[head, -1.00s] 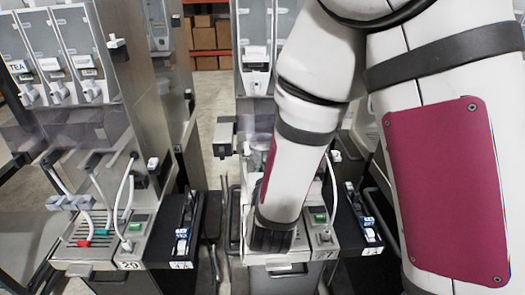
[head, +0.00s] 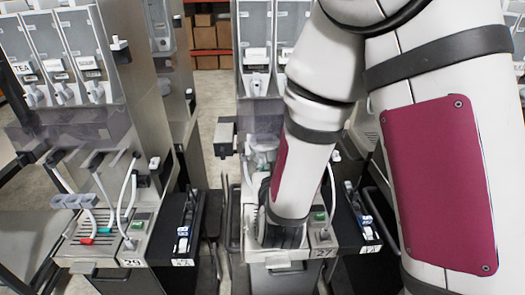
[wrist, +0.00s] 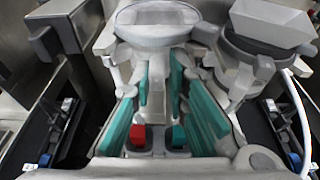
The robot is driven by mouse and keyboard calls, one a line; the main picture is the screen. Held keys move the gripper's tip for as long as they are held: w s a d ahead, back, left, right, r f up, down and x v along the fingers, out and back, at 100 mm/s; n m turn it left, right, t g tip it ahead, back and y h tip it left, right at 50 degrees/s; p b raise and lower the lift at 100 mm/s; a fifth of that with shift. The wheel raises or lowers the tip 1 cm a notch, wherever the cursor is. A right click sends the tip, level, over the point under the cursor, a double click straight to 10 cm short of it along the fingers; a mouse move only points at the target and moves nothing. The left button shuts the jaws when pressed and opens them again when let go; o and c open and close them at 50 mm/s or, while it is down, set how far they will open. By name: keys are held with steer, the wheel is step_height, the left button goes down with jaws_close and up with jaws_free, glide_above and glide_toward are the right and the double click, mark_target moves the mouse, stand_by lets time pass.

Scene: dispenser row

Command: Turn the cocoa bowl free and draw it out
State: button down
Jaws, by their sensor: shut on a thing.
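In the wrist view a round, pale mixing bowl with a grey rim (wrist: 165,17) is at the top middle; I take it for the cocoa bowl, though no label is readable. My gripper (wrist: 158,84) has teal-lined fingers reaching up to the grey neck below this bowl. It appears shut on that part of the bowl; the exact contact is partly hidden. In the head view the pale bowl (head: 263,148) shows just left of my forearm, which hides my fingers and most of the machine's front.
A grey block (wrist: 65,25) is at the upper left. Another dispenser (head: 75,90) with hoses stands left. Dark side trays (head: 182,225) flank the machine.

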steer(key=shift+w+r, duration=0.1)
steer(key=shift+w, duration=0.1)
steer(key=shift+s+a+p, duration=0.25)
steer(key=shift+s+p, duration=0.15)
steer(key=shift+p, duration=0.2)
steer(key=shift+s+a+p, duration=0.2)
steer(key=shift+s+p, duration=0.4)
steer(key=shift+s, duration=0.4)
steer(key=shift+a+m, duration=0.15)
steer(key=shift+m, duration=0.15)
steer(key=shift+s, duration=0.15)
steer(key=shift+s+p, duration=1.45)
steer(key=shift+s, duration=0.9)
